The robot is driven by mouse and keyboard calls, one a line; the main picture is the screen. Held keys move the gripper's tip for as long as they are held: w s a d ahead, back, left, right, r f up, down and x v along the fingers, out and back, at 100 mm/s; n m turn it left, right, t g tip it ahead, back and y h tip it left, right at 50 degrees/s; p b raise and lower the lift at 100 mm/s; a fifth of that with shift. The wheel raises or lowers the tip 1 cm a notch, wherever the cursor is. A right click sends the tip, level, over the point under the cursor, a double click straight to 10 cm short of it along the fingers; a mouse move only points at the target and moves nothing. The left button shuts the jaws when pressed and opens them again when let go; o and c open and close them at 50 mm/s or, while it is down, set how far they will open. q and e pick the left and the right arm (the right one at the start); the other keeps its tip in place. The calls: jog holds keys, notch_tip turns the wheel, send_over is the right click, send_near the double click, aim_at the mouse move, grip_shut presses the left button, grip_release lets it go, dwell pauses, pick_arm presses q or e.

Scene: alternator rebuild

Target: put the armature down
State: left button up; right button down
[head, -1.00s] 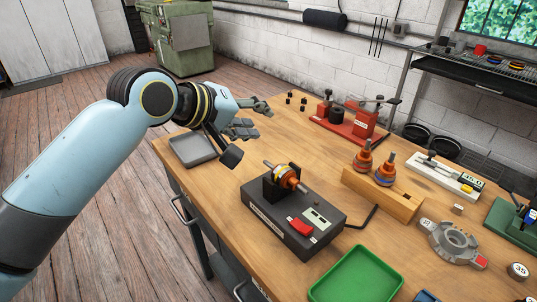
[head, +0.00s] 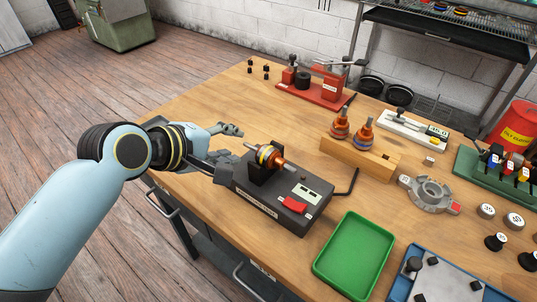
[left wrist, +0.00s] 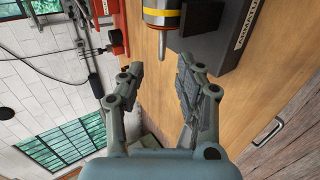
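An armature (head: 268,157) with orange, yellow and dark bands lies across the dark holder of a black tester box (head: 296,218). Its shaft sticks out both ends. My left gripper (head: 230,152) is open and empty just left of it, fingers towards the near shaft end. In the left wrist view, the armature (left wrist: 161,16) is at the top. Its grey shaft tip points at the gap between the open fingers (left wrist: 159,72) and is not gripped. Two more armatures, one (head: 340,124) and another (head: 362,137), stand upright in a wooden block (head: 370,164). My right gripper is out of view.
A green tray (head: 354,257) and a blue tray (head: 398,290) lie at the near side. A red press (head: 322,88) stands at the back. A grey ring-shaped housing (head: 430,193) lies on the right. Bare wooden bench (head: 222,103) shows behind my left gripper.

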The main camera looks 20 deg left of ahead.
aim_at(249, 146)
pick_arm(q)
jog(key=shift+w+d+f, duration=0.2)
jog(key=shift+w, duration=0.05)
jog(key=x, duration=0.4)
jog(key=shift+d+f+p, duration=0.2)
jog(key=shift+d+p, duration=0.1)
jog(key=shift+d, duration=0.05)
jog(key=shift+w+f, duration=0.1)
jog(key=shift+w, duration=0.05)
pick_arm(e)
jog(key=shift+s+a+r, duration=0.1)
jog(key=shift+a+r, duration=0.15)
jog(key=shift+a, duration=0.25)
pick_arm(q)
grip_shut()
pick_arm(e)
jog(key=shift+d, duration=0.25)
